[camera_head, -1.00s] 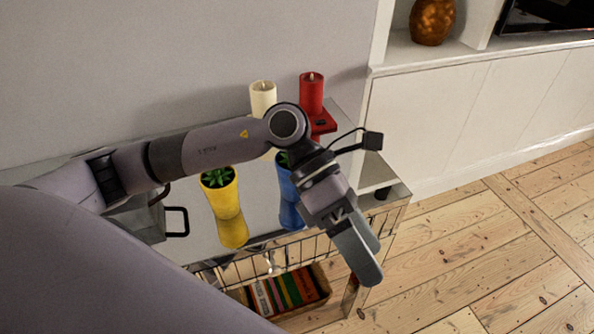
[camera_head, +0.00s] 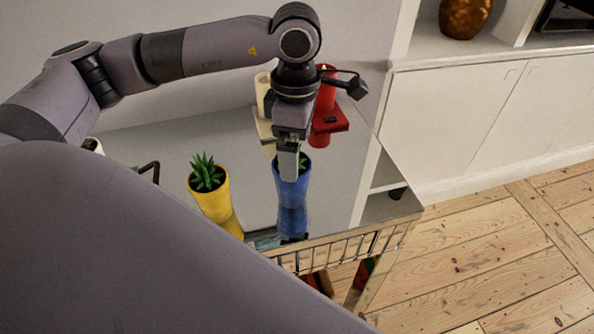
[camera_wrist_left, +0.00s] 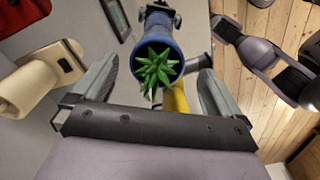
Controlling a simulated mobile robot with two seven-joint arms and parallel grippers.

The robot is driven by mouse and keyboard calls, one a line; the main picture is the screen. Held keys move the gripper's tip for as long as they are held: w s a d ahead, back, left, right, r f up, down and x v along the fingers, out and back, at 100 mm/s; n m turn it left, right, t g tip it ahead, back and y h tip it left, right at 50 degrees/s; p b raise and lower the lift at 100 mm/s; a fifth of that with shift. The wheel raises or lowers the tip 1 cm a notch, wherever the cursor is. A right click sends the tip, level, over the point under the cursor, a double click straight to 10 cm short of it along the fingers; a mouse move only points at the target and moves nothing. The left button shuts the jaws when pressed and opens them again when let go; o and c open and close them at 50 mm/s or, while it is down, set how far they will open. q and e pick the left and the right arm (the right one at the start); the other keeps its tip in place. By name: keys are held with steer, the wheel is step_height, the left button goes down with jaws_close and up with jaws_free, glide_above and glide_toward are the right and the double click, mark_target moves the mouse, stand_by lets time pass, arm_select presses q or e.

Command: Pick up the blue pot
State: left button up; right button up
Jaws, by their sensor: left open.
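The blue pot (camera_head: 292,190) stands upright on the mirrored table top, which reflects it below. A green spiky plant grows in it. My left gripper (camera_head: 289,168) is open and points down over the pot, hiding part of its rim and plant. In the left wrist view, the plant and the blue pot (camera_wrist_left: 162,28) show between the two spread fingers of my left gripper (camera_wrist_left: 157,88). The pot is near the far end of the gap, and I cannot tell whether the fingers touch it. My right gripper is not seen.
A yellow pot (camera_head: 208,195) with a plant stands to the left. A cream candle (camera_head: 263,92) and a red candle on a red stand (camera_head: 333,118) are close behind the blue pot. The mirrored table (camera_head: 345,225) has a metal grille along its front edge.

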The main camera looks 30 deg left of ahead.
arm_select(q)
steer(key=f, duration=0.4)
steer(key=shift+a+f+p, duration=0.35)
steer(key=shift+p, duration=0.05)
steer(key=shift+f, duration=0.5)
steer(key=c, duration=1.4)
step_height(320, 180, up, 20)
steer(key=shift+r, duration=0.1)
steer(key=shift+c, duration=0.2)
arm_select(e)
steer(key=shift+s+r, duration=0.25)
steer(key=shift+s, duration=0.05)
arm_select(q)
steer(key=d+f+m+p, duration=0.1)
steer(key=d+f+m, duration=0.1)
steer(key=f+m, duration=0.5)
steer(key=d+f+m, duration=0.2)
steer(key=f+m, duration=0.6)
steer(key=m, duration=0.7)
steer(key=shift+d+f+p, duration=0.15)
steer(key=shift+d+p, duration=0.1)
steer(key=shift+p, duration=0.15)
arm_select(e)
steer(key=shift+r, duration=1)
